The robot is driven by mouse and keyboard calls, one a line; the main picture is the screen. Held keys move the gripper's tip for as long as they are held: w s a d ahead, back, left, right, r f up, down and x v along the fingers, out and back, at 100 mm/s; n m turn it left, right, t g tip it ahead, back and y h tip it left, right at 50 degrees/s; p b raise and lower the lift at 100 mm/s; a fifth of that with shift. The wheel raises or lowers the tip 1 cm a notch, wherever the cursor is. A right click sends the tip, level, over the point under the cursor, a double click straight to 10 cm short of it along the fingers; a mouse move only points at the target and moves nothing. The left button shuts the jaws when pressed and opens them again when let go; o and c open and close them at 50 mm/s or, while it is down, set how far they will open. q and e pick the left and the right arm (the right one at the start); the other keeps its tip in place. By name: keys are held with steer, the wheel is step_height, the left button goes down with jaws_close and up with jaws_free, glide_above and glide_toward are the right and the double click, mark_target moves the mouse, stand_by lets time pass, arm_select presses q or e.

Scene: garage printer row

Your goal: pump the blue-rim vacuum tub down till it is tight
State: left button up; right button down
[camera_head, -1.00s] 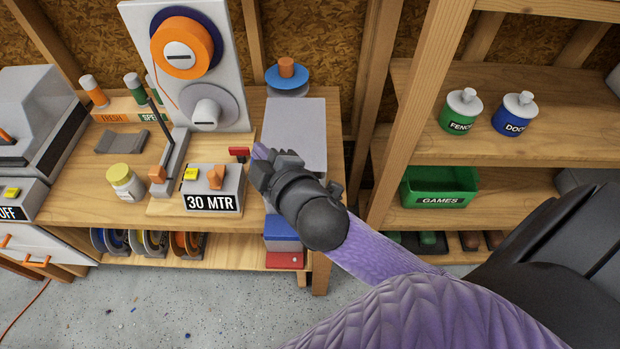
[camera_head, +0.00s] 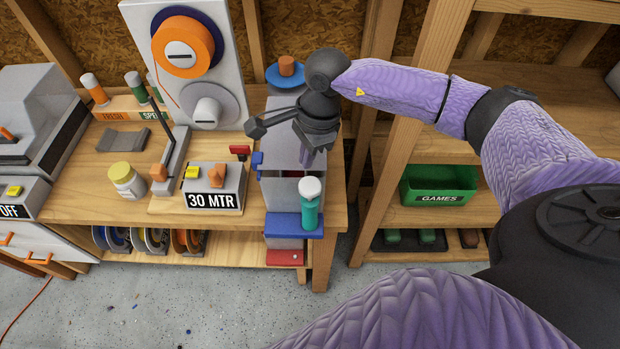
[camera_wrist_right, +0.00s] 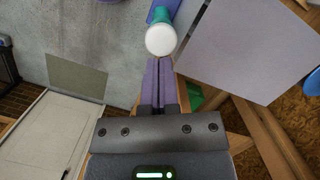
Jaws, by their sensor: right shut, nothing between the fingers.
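The blue-rim tub (camera_head: 282,227) sits at the front right end of the bench, its grey side below the blue top. A teal pump with a white cap (camera_head: 310,195) stands upright on it. The cap also shows in the wrist view (camera_wrist_right: 161,40), just beyond my fingertips. My right gripper (camera_head: 306,160) is shut and empty, its purple fingers pointing down behind the pump in the head view. In the wrist view the closed fingers (camera_wrist_right: 155,65) look apart from the cap, though depth is hard to judge. My left gripper is not in view.
A grey box (camera_head: 292,188) stands behind the pump, partly hidden by my gripper. A red-topped item (camera_head: 284,257) is below the tub. The green GAMES bin (camera_head: 437,186) is on the right shelf.

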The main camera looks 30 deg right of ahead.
mark_target(312, 183)
steer(key=shift+d+r+h, duration=0.1)
steer(key=shift+d+h, duration=0.4)
steer(key=shift+d, duration=0.6)
steer(key=f+b, duration=0.1)
steer(key=f, duration=0.1)
steer(key=f+b, duration=0.3)
steer(key=f, duration=0.1)
steer(key=shift+a+f+b, duration=0.2)
steer(key=shift+a+b, duration=0.1)
steer(key=shift+a, duration=0.05)
steer(key=shift+f, duration=0.25)
